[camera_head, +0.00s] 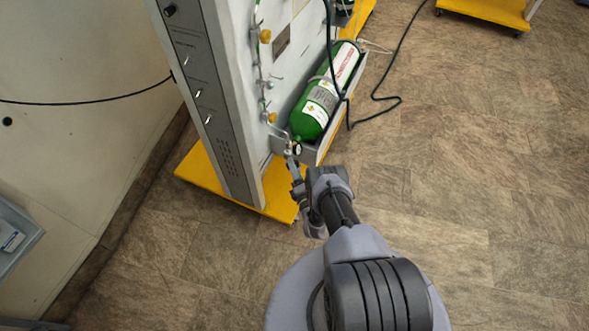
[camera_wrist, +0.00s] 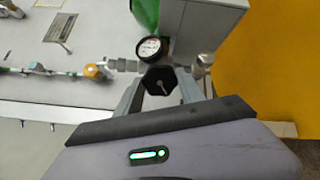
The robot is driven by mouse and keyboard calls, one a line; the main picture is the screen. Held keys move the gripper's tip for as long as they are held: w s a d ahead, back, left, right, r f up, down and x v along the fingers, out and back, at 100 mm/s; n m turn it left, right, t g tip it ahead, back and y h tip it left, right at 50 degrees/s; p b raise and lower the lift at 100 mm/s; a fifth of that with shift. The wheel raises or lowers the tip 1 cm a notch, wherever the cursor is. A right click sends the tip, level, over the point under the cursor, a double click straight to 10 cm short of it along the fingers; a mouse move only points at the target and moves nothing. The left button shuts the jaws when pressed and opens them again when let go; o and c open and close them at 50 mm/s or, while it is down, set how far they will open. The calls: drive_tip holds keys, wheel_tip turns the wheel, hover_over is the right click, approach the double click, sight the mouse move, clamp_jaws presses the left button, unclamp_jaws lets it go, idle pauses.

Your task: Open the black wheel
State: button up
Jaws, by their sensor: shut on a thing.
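The black wheel (camera_wrist: 158,80) shows in the wrist view as a dark knob just below a round pressure gauge (camera_wrist: 151,46). My gripper (camera_wrist: 160,92) has one finger on each side of the wheel and is shut on it. In the head view my gripper (camera_head: 292,160) reaches the valve end of the green oxygen cylinder (camera_head: 318,112). The gauge also shows there as a small dial (camera_head: 297,149). The wheel itself is too small and covered to make out in the head view.
The cylinder lies in a grey tray (camera_head: 312,152) on the trainer's panel (camera_head: 240,100), above a yellow base (camera_head: 212,182). Yellow knobs (camera_head: 265,36) and pipes line the panel.

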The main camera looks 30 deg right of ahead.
drive_tip(key=n, duration=1.1)
drive_tip(key=shift+w+r, duration=0.15)
idle(0.6)
drive_tip(key=o, duration=1.4)
drive_tip(key=shift+c, duration=0.2)
